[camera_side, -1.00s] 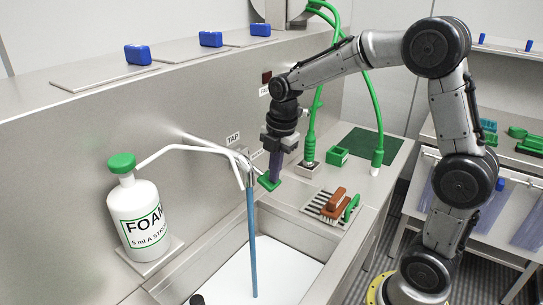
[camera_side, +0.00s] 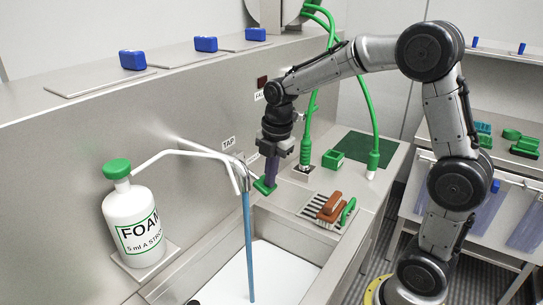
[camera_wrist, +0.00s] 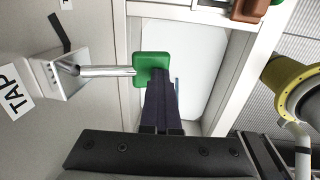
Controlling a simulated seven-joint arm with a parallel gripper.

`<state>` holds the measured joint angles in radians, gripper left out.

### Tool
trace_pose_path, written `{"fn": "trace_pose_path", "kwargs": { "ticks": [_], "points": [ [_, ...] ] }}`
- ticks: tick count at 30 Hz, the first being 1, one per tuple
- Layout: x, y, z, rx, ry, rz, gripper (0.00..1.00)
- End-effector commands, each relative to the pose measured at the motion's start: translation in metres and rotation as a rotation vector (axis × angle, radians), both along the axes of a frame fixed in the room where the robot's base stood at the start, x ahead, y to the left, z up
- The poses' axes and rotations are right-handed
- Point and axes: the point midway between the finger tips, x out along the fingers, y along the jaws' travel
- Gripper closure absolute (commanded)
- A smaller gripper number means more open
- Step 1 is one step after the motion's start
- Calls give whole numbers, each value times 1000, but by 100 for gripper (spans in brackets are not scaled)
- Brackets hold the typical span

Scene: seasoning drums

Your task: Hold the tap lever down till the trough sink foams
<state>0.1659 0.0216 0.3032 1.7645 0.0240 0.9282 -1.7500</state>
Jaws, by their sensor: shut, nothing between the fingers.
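The tap lever ends in a green pad (camera_side: 264,187), also clear in the wrist view (camera_wrist: 150,66) on its metal rod (camera_wrist: 105,71). My gripper (camera_side: 268,182) is shut and empty, its dark fingers pointing down with the tips at the pad, seemingly touching it; the wrist view shows the fingertips (camera_wrist: 158,80) overlapping the pad's edge. A blue stream (camera_side: 248,250) falls from the tap spout (camera_side: 236,178) into the trough sink (camera_side: 326,252). The sink's inside shows a flat white surface (camera_side: 285,275); I cannot tell whether it is foam.
A white FOAM bottle (camera_side: 133,222) with a green cap stands left of the sink. A brown brush (camera_side: 330,206) lies on a striped rack right of the lever. A green box (camera_side: 333,159) and green hoses (camera_side: 374,120) stand behind. Blue blocks (camera_side: 206,44) sit on the ledge.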

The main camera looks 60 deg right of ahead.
Motion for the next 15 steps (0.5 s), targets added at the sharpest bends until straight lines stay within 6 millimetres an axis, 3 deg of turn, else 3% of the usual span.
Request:
{"fn": "trace_pose_path", "kwargs": {
  "ticks": [1, 5, 15],
  "points": [
    [-5, 1, -6, 4, 22, 0, 100],
    [-10, 1, 10, 3, 15, 0, 100],
    [-37, 0, 81, 0, -3, 0, 100]
  ]
}}
